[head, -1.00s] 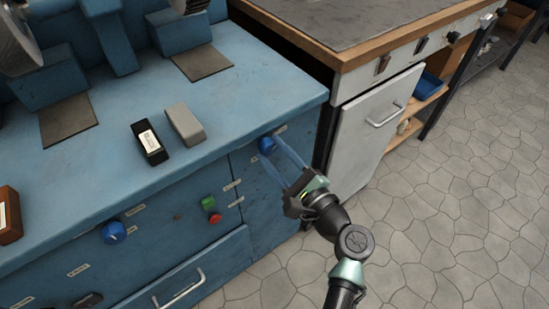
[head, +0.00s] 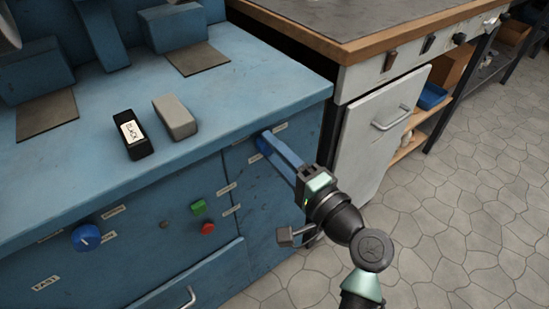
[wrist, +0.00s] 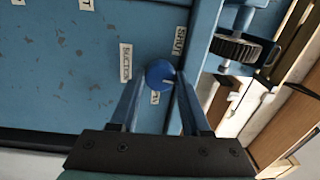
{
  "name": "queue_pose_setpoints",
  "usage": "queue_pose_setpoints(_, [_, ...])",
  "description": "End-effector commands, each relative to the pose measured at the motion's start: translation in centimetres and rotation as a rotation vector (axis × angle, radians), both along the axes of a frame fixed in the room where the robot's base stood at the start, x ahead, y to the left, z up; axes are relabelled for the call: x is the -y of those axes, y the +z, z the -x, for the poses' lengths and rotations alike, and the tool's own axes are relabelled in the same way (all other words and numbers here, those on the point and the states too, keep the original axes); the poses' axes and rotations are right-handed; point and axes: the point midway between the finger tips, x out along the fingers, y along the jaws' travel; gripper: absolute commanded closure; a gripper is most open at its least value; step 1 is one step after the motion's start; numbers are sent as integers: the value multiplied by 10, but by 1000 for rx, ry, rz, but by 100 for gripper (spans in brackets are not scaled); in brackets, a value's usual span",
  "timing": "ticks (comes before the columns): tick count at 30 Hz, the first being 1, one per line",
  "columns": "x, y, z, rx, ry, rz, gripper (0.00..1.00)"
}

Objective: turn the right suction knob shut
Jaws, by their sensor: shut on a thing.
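The right suction knob (wrist: 160,74) is round and blue, on the front panel of the blue bench. In the wrist view its white pointer mark faces right, between the SHUT label (wrist: 179,40) above right and a partly covered label (wrist: 155,97) below. The SUCTION label (wrist: 125,62) is to its left. My gripper (wrist: 157,80) is shut on the knob, one long blue finger on each side. In the head view the gripper (head: 270,146) reaches the panel under the bench's right corner, and its fingers largely hide the knob (head: 261,144).
A second blue knob (head: 86,238) is further left on the panel, with a green button (head: 198,207) and a red button (head: 208,229) between. A black box (head: 132,135) and a grey block (head: 175,117) lie on the benchtop. A white cabinet (head: 378,135) stands close to the right.

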Motion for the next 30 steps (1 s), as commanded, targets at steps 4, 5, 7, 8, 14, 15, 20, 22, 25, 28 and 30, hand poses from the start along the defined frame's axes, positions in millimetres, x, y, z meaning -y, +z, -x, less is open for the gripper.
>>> queue_pose_setpoints(4, [1,-3,0,38,-2,55,100])
queue_pose_setpoints(5, [1,-3,0,44,-1,63,100])
queue_pose_setpoints(7, [1,-2,0,55,-1,79,100])
queue_pose_setpoints(8, [1,-2,0,58,-1,85,100])
queue_pose_setpoints(14, [1,-2,0,73,-1,105,100])
queue_pose_setpoints(15, [1,-1,0,74,-1,106,100])
queue_pose_setpoints(20, [1,-1,0,75,-1,108,100])
queue_pose_setpoints(22, [1,-1,0,75,-1,108,100])
queue_pose_setpoints(25, [1,-1,0,74,-1,107,100])
queue_pose_setpoints(28, [1,-1,0,74,-1,107,35])
queue_pose_setpoints(30, [1,-1,0,75,-1,106,23])
